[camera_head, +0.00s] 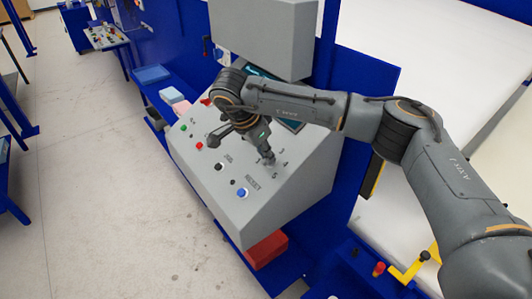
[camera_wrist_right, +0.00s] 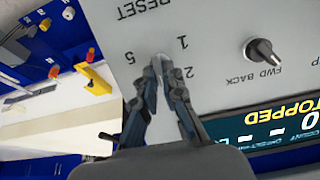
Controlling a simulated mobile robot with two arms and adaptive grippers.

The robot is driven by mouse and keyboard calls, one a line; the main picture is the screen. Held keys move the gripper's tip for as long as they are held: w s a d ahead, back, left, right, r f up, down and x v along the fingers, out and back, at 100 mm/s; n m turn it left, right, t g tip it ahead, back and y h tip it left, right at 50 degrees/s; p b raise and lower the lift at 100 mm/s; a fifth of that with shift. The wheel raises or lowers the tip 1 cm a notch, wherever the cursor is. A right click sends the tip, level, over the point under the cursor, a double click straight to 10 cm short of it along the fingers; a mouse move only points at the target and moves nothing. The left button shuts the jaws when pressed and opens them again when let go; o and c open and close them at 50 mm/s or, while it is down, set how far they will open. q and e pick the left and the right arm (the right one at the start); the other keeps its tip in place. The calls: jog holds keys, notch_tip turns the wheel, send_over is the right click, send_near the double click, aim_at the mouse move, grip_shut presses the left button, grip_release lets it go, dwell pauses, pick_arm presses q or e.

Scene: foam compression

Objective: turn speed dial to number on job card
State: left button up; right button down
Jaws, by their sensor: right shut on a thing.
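My right gripper (camera_head: 267,158) reaches down onto the sloping grey control panel (camera_head: 290,205). In the right wrist view its two fingers (camera_wrist_right: 161,62) are closed together on the speed dial, which is almost wholly hidden by them. Printed numbers ring the dial; 1, 2 and 5 can be read around the fingertips in the wrist view. Which number the dial points to cannot be told. No job card can be made out in either view. My left gripper is not in view.
A blue button (camera_head: 242,193), a black knob (camera_head: 219,167) and a red button (camera_head: 199,146) sit left of my gripper. The wrist view shows a FWD/BACK knob (camera_wrist_right: 260,50) and a screen (camera_wrist_right: 275,130) reading partly "TOPPED". A red box (camera_head: 266,250) lies below the panel.

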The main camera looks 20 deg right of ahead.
jog(key=shift+w+f+n+b, duration=0.1)
jog(key=shift+n+b, duration=0.65)
jog(key=shift+n, duration=0.45)
jog(key=n, duration=0.3)
jog(key=shift+g+b, duration=0.4)
jog(key=n, duration=0.3)
jog(key=n+h, duration=0.1)
jog(key=n, duration=0.1)
jog(key=shift+w+a+n+g, duration=0.1)
jog(key=shift+a+n+g, duration=0.1)
jog(key=shift+n+g, duration=0.15)
jog(key=shift+n, duration=0.25)
jog(key=c, duration=1.4)
grip_release()
jog(key=shift+c, duration=0.2)
jog(key=shift+a+r, duration=0.1)
jog(key=shift+r, duration=0.15)
jog(key=v, duration=1.1)
jog(key=shift+a, duration=0.2)
